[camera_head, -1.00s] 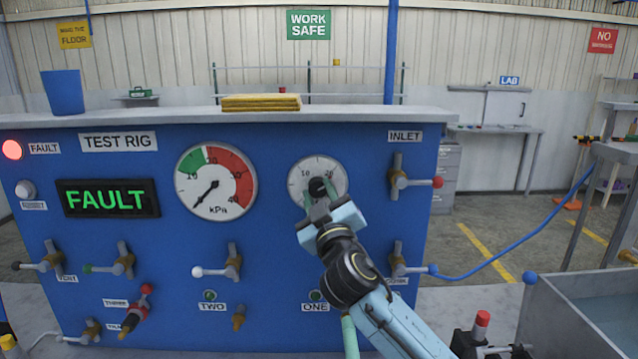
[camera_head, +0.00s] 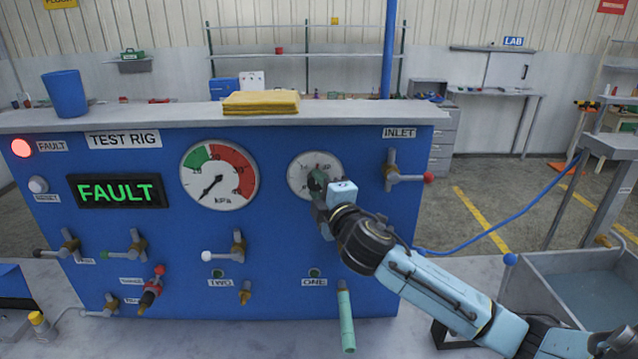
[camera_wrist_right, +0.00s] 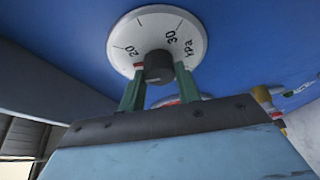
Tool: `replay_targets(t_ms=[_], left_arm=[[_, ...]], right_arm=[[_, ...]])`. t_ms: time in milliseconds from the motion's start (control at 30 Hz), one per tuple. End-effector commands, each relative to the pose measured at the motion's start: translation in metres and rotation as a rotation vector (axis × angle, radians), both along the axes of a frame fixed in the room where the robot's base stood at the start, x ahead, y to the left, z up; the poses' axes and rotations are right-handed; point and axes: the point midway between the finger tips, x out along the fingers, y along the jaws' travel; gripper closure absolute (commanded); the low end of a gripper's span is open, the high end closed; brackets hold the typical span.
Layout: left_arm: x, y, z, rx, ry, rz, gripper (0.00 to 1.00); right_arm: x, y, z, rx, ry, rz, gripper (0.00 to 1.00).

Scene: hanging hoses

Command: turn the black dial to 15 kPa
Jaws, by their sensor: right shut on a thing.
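The black dial (camera_wrist_right: 158,66) sits at the centre of a round white scale plate (camera_wrist_right: 128,36) marked in kPa, with 20 and 30 readable in the right wrist view. The plate is also in the head view (camera_head: 300,170), on the blue panel right of the gauge. My right gripper (camera_head: 320,182) is shut on the dial, with one green finger on each side of it in the right wrist view (camera_wrist_right: 158,78). My left gripper is not in view.
The large pressure gauge (camera_head: 219,176) has its needle pointing lower left, near the low end. The display (camera_head: 116,191) reads FAULT and a red lamp (camera_head: 22,148) is lit. The inlet valve (camera_head: 396,176) sits right of the dial.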

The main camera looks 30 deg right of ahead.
Motion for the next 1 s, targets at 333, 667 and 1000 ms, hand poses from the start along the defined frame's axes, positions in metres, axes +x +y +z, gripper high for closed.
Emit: replay_targets(t_ms=[333,667,1000], left_arm=[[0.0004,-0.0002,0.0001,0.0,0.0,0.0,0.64],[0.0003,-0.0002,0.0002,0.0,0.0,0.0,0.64],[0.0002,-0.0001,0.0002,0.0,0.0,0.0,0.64]], right_arm=[[0.0,0.0006,0.0009,-0.099,0.06,0.002,0.9],[-0.0001,0.001,0.0006,-0.109,0.067,0.002,0.9],[-0.0001,0.0008,0.0006,-0.108,0.067,0.001,0.45]])
